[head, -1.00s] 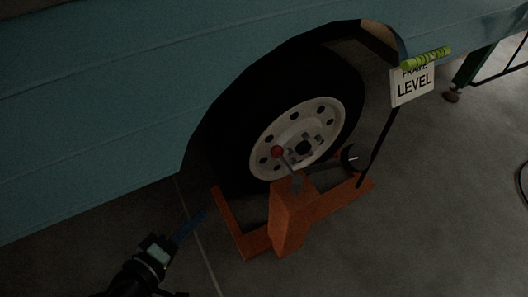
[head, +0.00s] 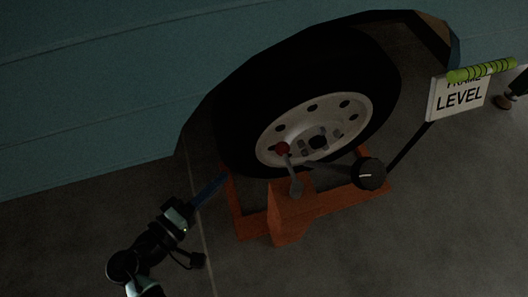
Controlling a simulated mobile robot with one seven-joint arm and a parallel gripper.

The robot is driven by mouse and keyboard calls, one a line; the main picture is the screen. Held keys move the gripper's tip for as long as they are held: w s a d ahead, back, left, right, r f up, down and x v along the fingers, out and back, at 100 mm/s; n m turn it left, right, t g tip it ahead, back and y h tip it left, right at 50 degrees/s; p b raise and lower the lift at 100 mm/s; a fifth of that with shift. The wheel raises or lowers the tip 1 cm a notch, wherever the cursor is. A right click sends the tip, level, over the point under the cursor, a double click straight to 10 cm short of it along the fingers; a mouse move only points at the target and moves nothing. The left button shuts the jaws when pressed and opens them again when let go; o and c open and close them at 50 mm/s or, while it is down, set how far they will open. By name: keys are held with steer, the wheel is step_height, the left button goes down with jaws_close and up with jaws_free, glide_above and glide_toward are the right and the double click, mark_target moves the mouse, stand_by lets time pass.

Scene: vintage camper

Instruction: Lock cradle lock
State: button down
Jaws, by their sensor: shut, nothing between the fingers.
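The orange wheel cradle (head: 290,218) sits on the floor around the foot of the camper's wheel (head: 312,130). A grey lever with a red ball knob (head: 282,149) stands up from the cradle post, in front of the white hub. A dark round knob (head: 369,173) is at the cradle's right side. My gripper (head: 215,183) is at the cradle's left edge, with its blue fingers shut and empty. It is to the left of and below the red knob, apart from it. Whether the fingertips touch the cradle frame cannot be told.
A "FRAME LEVEL" sign (head: 459,96) with a green bubble level (head: 482,70) stands on a dark rod at the right. The teal camper body (head: 90,80) overhangs at the upper left. The grey floor in front of the cradle is clear.

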mark_target(289, 169)
steer(key=s+d+b+x, duration=0.1)
steer(key=b+x, duration=0.3)
steer(key=x, duration=0.8)
steer(key=shift+s+d+f, duration=0.15)
steer(key=shift+s+d, duration=0.2)
steer(key=shift+d, duration=0.3)
steer(key=shift+w, duration=0.1)
